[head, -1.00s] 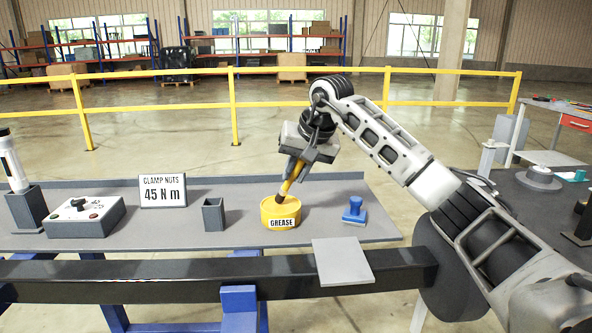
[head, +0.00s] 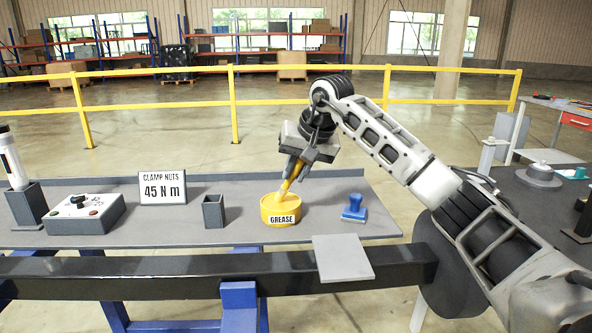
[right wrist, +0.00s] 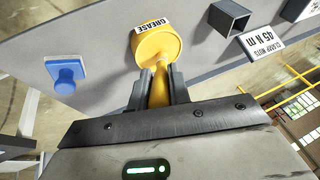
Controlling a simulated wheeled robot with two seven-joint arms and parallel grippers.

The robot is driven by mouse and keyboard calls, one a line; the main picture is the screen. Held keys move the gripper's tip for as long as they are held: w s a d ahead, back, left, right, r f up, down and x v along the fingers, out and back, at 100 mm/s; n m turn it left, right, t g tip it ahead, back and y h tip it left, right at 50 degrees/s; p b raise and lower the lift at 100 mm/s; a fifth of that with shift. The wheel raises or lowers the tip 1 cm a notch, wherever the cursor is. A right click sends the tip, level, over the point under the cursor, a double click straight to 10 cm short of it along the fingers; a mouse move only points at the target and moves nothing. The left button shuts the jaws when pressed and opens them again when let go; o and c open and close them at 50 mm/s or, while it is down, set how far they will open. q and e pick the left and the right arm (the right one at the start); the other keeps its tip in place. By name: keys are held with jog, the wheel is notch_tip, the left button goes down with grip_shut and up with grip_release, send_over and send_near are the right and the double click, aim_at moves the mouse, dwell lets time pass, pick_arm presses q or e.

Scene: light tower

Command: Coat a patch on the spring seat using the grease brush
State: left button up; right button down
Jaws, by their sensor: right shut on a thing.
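My right gripper (head: 297,178) is shut on the yellow handle of the grease brush (head: 290,176), which slants down to the left. The brush's lower end is at the top of the yellow pot labelled GREASE (head: 280,211), and I cannot tell how deep it sits. In the right wrist view the brush handle (right wrist: 160,92) is between the fingers, with the pot (right wrist: 157,43) just beyond. A round grey flanged part (head: 540,175) is on the dark table at the right; I cannot tell whether it is the spring seat. My left gripper is out of view.
A blue stamp-like block (head: 354,208) stands right of the pot. A grey open box (head: 213,212), a CLAMP NUTS sign (head: 163,188) and a control box (head: 85,214) stand to the left. A grey plate (head: 343,258) lies at the front. Bench room is free between them.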

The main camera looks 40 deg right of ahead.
jog(key=shift+f, duration=0.15)
jog(key=shift+r+p, duration=1.2)
jog(key=shift+p, duration=0.05)
jog(key=shift+r+p, duration=1)
jog(key=shift+p, duration=0.1)
notch_tip(320, 180, up, 3)
jog(key=p, duration=0.2)
jog(key=shift+f+p, duration=0.2)
jog(key=shift+p, duration=0.1)
jog(key=shift+r, duration=0.15)
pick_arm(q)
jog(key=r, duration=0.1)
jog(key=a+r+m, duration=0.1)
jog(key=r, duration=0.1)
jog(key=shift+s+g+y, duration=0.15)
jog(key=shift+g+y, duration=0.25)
